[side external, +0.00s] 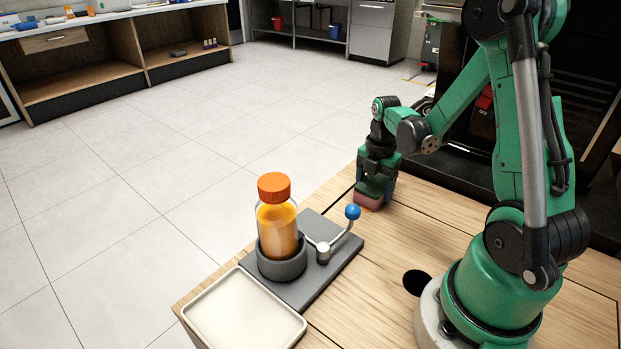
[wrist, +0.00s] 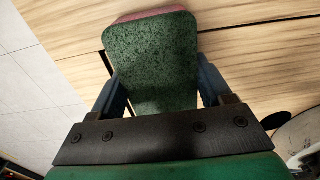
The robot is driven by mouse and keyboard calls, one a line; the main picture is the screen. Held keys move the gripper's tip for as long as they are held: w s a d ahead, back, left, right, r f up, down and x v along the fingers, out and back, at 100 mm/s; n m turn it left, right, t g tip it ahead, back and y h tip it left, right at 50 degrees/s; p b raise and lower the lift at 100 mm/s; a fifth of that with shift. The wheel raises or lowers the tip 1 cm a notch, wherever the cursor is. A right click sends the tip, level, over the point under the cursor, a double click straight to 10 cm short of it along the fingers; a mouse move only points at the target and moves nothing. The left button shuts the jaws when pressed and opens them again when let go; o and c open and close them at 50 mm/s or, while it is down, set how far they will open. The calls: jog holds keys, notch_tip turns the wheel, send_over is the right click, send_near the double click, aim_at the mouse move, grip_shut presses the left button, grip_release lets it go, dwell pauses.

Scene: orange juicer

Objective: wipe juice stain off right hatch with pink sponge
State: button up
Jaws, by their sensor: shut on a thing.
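The sponge (side external: 369,200) has a pink underside and a green top. In the side external view it is low at the wooden tabletop, near its far left edge. My gripper (side external: 376,181) is above it and shut on it. In the wrist view the sponge (wrist: 150,55) sits between the two fingers of my gripper (wrist: 155,92), green face toward the camera, with a pink strip at its far end. A small orange patch shows on the wood beside the sponge in the side external view; it may be the juice stain (side external: 364,208). I cannot tell if the sponge touches the wood.
A bottle of orange juice (side external: 278,228) with an orange cap stands in a dark holder on a grey plate (side external: 340,262). A lever with a blue knob (side external: 352,212) rises beside it. A cream tray (side external: 243,312) is at the front left. A round hole (side external: 416,283) opens in the tabletop.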

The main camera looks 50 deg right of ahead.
jog(key=shift+a+f, duration=0.15)
jog(key=shift+a, duration=3.35)
jog(key=shift+d, duration=3.8)
jog(key=shift+a, duration=3.95)
jog(key=shift+d, duration=3.8)
jog(key=shift+s+d+r, duration=0.1)
jog(key=shift+d+r, duration=0.1)
jog(key=shift+r, duration=3.8)
